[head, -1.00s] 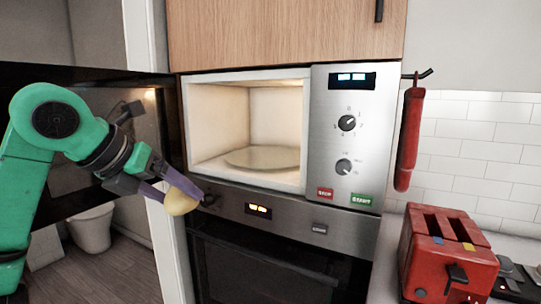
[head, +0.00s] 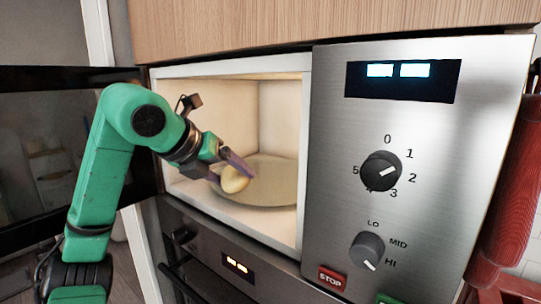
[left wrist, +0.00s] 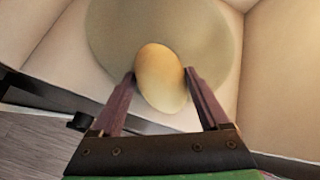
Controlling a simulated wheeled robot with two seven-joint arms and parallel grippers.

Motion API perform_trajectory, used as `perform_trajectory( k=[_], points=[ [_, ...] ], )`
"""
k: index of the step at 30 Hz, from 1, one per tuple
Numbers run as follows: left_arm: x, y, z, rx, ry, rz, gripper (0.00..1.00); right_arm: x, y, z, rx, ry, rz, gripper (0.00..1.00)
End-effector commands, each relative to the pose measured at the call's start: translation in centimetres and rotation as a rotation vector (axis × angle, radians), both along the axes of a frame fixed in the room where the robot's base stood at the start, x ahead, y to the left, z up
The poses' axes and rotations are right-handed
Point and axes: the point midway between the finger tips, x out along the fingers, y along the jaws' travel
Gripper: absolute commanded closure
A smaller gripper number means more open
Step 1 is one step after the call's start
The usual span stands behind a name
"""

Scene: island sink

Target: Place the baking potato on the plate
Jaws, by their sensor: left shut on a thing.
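The baking potato (head: 235,180) is a yellowish oval, held between the purple fingers of my left gripper (head: 236,173). In the left wrist view the potato (left wrist: 161,78) sits between the two fingertips of the gripper (left wrist: 161,84). The plate (head: 275,185) is a round, flat, greyish-beige disc on the floor of the open microwave. The potato is at the plate's front left part in the head view; the plate (left wrist: 105,40) lies behind it in the wrist view. I cannot tell whether the potato touches the plate. My right gripper is not in view.
The microwave (head: 305,160) has its dark door (head: 60,150) swung open to the left. Its side walls and front lip are close to my left arm. The control panel (head: 420,200) is to the right. An oven (head: 235,262) is below.

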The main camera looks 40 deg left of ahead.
Motion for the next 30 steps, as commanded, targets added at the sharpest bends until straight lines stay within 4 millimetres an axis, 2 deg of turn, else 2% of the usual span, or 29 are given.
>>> perform_trajectory(
  k=[1,6,11,16,19,27,28,29,30],
  points=[
    [1.6,0.1,1.3,-0.005,0.004,-0.003,1.0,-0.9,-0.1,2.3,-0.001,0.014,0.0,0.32],
    [6.8,0.6,1.1,-0.006,0.001,-0.003,1.0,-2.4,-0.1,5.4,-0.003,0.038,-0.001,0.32],
    [9.3,0.9,0.6,-0.004,0.001,-0.002,1.0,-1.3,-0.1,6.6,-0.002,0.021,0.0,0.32],
    [12.8,1.2,0.9,-0.006,0.001,-0.003,1.0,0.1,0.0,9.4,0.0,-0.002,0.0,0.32],
    [12.7,1.2,-1.2,-0.001,0.004,-0.004,1.0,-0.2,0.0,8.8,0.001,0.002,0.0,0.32],
    [12.7,1.3,-1.5,0.001,0.0,-0.001,1.0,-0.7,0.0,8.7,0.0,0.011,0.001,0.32],
    [12.6,1.3,-1.6,0.001,0.001,0.0,0.18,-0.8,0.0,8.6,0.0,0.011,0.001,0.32],
    [12.6,1.3,-1.5,0.0,0.002,-0.001,0.08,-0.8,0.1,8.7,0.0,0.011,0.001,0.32],
    [12.6,1.3,-1.5,0.0,0.002,-0.001,0.08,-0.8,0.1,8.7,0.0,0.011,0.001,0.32]
  ],
)
